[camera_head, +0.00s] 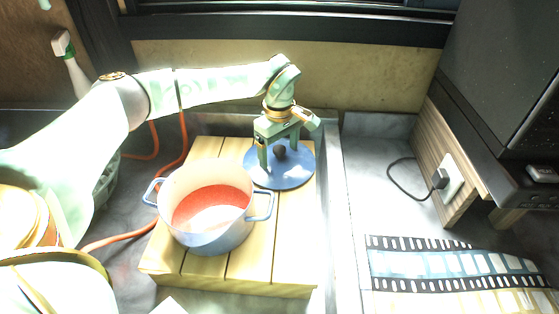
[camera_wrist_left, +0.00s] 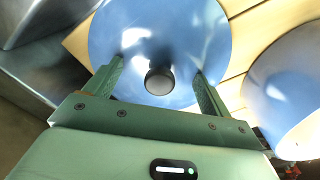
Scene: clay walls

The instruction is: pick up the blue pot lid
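The blue pot lid (camera_head: 300,176) lies flat on the wooden slatted board (camera_head: 265,268), just behind and to the right of the pot. Its dark round knob (camera_head: 280,153) points up. My left gripper (camera_head: 278,157) is over the lid, pointing down, with its fingers apart on either side of the knob. In the left wrist view the lid (camera_wrist_left: 205,35) fills the top middle, and the knob (camera_wrist_left: 159,81) sits in the gap between the open fingers (camera_wrist_left: 160,82), with clear space on both sides. My right gripper is not in view.
A blue-and-white pot (camera_head: 207,243) with red contents stands on the board, close to the lid. An orange hose (camera_head: 125,237) runs left of the board. A spray bottle (camera_head: 70,65) stands back left. A black cable (camera_head: 405,180) and a filmstrip-like print (camera_head: 450,265) are at right.

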